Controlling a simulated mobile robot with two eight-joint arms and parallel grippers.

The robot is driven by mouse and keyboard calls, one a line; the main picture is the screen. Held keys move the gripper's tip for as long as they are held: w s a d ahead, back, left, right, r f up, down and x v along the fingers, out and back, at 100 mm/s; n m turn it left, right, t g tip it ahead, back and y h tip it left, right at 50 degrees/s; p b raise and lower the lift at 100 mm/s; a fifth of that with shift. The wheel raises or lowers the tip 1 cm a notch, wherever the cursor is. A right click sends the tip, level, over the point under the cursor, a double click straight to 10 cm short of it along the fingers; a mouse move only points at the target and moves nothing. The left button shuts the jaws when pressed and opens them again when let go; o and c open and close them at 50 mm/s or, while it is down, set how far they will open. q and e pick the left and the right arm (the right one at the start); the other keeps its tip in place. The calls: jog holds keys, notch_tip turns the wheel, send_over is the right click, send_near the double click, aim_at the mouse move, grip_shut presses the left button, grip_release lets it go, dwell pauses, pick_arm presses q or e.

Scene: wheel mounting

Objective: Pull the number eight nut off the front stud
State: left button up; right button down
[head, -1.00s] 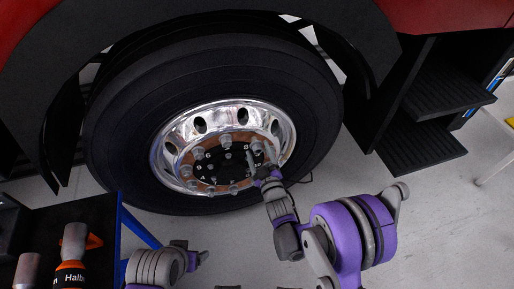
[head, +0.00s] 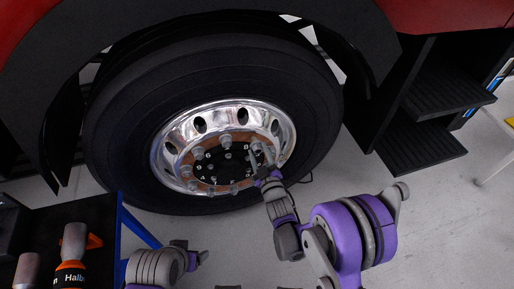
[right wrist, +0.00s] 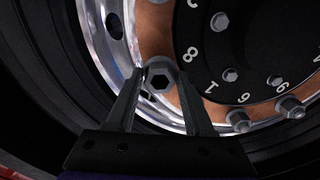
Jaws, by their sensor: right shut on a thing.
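The truck wheel (head: 213,155) has a chrome rim and a copper-coloured ring carrying several grey nuts and studs. My right gripper (head: 256,160) is at the right side of this ring in the head view. In the right wrist view its two fingers (right wrist: 160,84) are shut on a grey nut (right wrist: 160,70), one finger on each side. This nut sits beside the white number 8 on the black hub and faces the camera with a dark opening. I cannot tell whether it still sits on its stud.
Neighbouring nuts (right wrist: 291,106) and (right wrist: 239,121) sit along the ring. A dark bench (head: 92,212) with orange-grey tools (head: 72,245) stands at the lower left. Black steps (head: 425,150) are at the right. The grey floor between them is mostly open.

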jog(key=shift+s+d, duration=0.1)
jog(key=shift+s, duration=0.1)
jog(key=shift+s+d, duration=0.1)
jog(key=shift+s, duration=0.3)
jog(key=b+v, duration=0.1)
jog(key=v, duration=0.4)
jog(key=shift+b, duration=0.35)
